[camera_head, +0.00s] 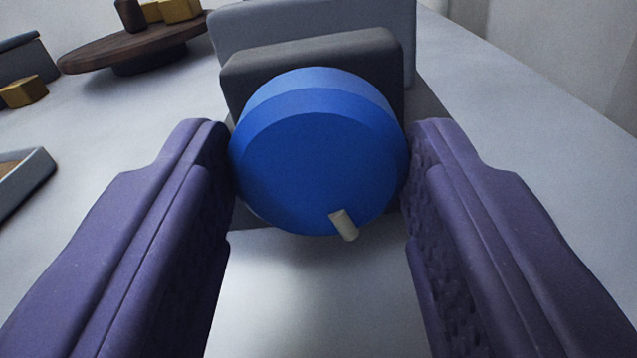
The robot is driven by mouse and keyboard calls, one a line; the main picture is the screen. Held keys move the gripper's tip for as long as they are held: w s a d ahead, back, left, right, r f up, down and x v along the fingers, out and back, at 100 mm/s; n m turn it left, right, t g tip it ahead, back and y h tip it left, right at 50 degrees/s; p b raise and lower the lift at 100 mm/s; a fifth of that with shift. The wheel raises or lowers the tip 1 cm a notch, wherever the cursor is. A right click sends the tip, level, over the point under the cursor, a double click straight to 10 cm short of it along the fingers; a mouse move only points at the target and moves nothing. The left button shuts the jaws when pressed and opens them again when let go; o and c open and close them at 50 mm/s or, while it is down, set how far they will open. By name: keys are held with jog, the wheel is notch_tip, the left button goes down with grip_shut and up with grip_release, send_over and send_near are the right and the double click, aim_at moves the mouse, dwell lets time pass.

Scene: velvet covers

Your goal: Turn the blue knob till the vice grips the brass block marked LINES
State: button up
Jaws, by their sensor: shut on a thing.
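The blue knob (310,165) is in the middle of the head camera view, with a small pale peg (344,225) on the lower right of its face. My gripper (320,170) has its purple fingers on the knob's left and right sides, shut on it. Behind the knob is the vice, with a dark grey block-shaped part (240,75) and a lighter grey upright part (300,18) farther back. The space between the vice's jaws is hidden, and I see no brass block marked LINES there.
A round dark wooden stand (130,45) at the upper left carries brass blocks (180,10) and a dark piece (130,15). Another brass block (22,91) lies near a grey box (28,60). A grey-edged tray (30,185) is at the left edge. The pale surface at right is clear.

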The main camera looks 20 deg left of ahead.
jog(key=m+b, duration=0.1)
jog(key=m, duration=1)
jog(key=shift+d+m+b, duration=0.1)
jog(key=shift+m+b, duration=0.2)
jog(key=shift+b, duration=0.1)
dwell(0.4)
jog(key=o, duration=1)
jog(key=shift+o, duration=0.2)
jog(key=shift+f, duration=0.1)
